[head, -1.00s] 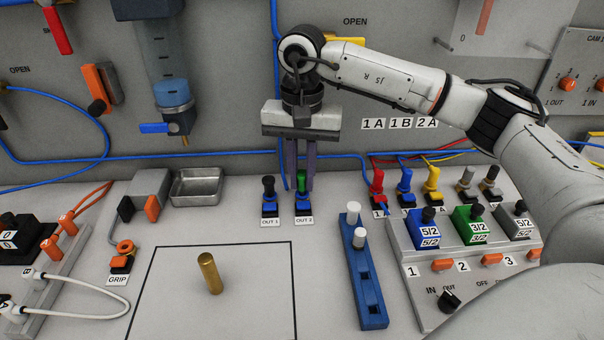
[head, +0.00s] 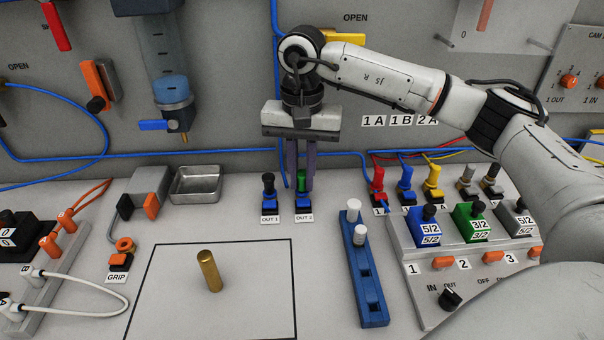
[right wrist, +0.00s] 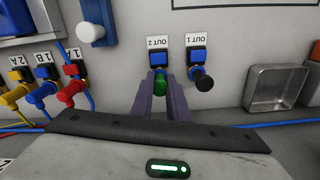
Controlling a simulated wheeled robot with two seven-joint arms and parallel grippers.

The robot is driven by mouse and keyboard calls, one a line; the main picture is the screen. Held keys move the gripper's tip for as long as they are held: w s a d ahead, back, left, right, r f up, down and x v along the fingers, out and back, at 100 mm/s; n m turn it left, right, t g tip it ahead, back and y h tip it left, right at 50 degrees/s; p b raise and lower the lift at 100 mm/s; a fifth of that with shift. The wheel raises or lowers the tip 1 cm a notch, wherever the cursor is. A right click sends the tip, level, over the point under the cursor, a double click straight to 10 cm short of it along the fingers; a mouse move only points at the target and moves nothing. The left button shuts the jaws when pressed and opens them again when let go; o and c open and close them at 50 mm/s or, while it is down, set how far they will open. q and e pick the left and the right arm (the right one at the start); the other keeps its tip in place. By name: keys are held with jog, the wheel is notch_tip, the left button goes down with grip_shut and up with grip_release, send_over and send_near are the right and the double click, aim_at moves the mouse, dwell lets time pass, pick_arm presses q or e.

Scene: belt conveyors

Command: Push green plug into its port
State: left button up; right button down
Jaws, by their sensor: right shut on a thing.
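The green plug (head: 302,180) stands upright at the blue port labelled OUT 2 (head: 304,203). My right gripper (head: 301,185) points down with its purple fingers on both sides of the plug, shut on it. In the right wrist view the green plug (right wrist: 162,84) sits between the fingertips, in line with the blue OUT 2 port (right wrist: 162,57). The fingers partly hide the plug, so its exact depth in the port cannot be told. My left gripper is not in view.
A black plug (head: 268,184) stands in the OUT 1 port just left of the green plug. A blue rack (head: 368,290) with white pegs is to the front right.

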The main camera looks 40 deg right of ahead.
aim_at(302, 173)
jog(key=shift+f, duration=0.35)
dwell(0.3)
jog(key=c, duration=1.2)
grip_release()
jog(key=shift+r, duration=0.2)
jog(key=shift+r+p, duration=2.35)
jog(key=shift+r, duration=1)
